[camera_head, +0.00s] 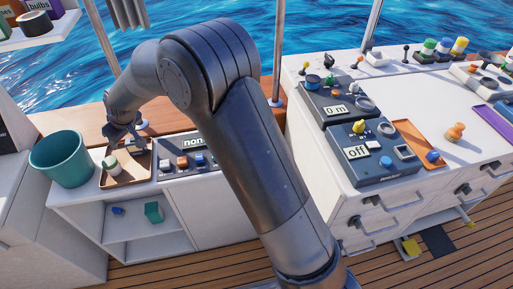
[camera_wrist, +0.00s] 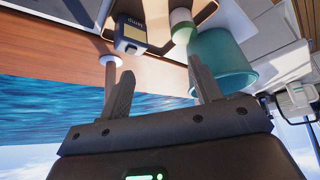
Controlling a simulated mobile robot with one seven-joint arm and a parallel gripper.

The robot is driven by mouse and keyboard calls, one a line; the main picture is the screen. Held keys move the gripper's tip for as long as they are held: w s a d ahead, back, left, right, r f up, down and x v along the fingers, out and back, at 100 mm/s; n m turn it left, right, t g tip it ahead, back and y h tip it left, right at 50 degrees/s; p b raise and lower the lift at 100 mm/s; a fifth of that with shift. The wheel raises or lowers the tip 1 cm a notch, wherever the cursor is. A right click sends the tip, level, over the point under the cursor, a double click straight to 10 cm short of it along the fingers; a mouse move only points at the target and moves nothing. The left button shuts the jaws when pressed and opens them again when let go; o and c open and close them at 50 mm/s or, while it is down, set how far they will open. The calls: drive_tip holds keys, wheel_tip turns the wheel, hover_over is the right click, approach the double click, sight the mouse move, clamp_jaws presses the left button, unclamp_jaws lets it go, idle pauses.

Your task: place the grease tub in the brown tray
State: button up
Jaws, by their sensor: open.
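The brown tray (camera_head: 116,184) sits on the white counter at the left, next to the teal bin. A small white tub with a green lid (camera_head: 111,164), which looks like the grease tub, stands in the tray. It also shows in the wrist view (camera_wrist: 181,24). A dark boxy item with a label (camera_wrist: 133,35) is at the tray too, partly hidden by my gripper in the head view. My gripper (camera_wrist: 161,64) is open, with nothing between its fingers. In the head view my gripper (camera_head: 122,138) is at the tray's back side, above the tub's level.
The teal bin (camera_head: 60,160) stands left of the tray. A switch panel (camera_head: 186,160) is close on its right. Open shelves below hold a teal box (camera_head: 153,212). The right counter carries control boxes (camera_head: 370,153) and an orange-brown tray (camera_head: 414,140).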

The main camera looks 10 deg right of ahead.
drive_tip(key=s+d+r+m+h, duration=0.1)
drive_tip(key=s+d+r, duration=0.2)
drive_tip(key=d+r, duration=0.35)
drive_tip(key=s+d+r+m+t, duration=0.1)
drive_tip(key=s+d+r+m, duration=0.2)
drive_tip(key=d, duration=0.7)
drive_tip(key=s+d+r+h, duration=0.1)
drive_tip(key=s+d+r, duration=0.3)
drive_tip(key=d+r, duration=0.35)
drive_tip(key=s+d+m+h, duration=0.1)
drive_tip(key=s+d+m, duration=0.2)
drive_tip(key=s+d, duration=0.5)
drive_tip(key=s+d+m+h, duration=0.1)
drive_tip(key=s+d+m, duration=0.1)
drive_tip(key=s+d, duration=0.7)
drive_tip(key=s, duration=0.5)
drive_tip(key=shift+d+r+m+t, duration=0.2)
drive_tip(key=shift+m+t, duration=0.1)
drive_tip(key=shift+m, duration=0.1)
